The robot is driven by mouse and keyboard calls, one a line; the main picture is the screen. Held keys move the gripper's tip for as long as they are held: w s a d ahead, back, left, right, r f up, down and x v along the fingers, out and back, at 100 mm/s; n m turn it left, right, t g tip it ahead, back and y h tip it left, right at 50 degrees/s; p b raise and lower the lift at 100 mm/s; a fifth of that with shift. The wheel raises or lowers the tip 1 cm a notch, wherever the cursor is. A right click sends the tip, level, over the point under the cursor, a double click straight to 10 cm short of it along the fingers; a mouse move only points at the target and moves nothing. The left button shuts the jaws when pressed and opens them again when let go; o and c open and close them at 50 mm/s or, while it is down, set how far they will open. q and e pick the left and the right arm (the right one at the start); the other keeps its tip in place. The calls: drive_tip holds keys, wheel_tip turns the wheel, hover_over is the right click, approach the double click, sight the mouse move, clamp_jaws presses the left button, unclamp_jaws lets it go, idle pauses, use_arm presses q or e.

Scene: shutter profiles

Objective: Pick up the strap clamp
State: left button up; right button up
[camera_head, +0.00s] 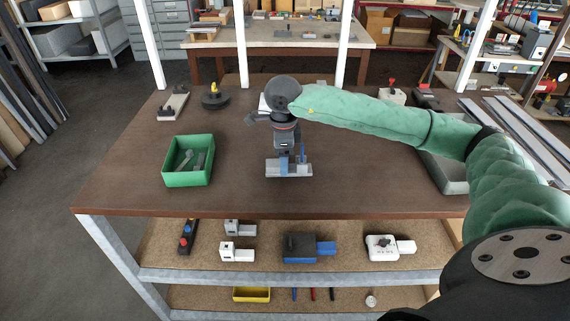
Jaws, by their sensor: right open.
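A light grey, flat piece with blue parts (301,170) lies on the brown workbench near its front middle. It may be the strap clamp, but it is too small to tell for sure. My right gripper (287,157) points down directly above this piece, with its fingers at or very near it. The right gripper is open. The wrist and fingers hide part of the piece, and I cannot tell whether they touch it. My left gripper is not in view.
A green bin (189,180) with grey parts stands to the left on the workbench (235,195). A dark round fixture (215,101) and a pale block (173,106) sit behind it. A grey bin (445,170) stands right, partly behind my arm. White posts rise at the back edge.

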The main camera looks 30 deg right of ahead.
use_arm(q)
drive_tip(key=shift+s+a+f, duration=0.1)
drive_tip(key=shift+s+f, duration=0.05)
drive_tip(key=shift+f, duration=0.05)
use_arm(e)
drive_tip(key=shift+f, duration=0.25)
drive_tip(key=c, duration=1.2)
drive_tip(key=shift+r, duration=0.1)
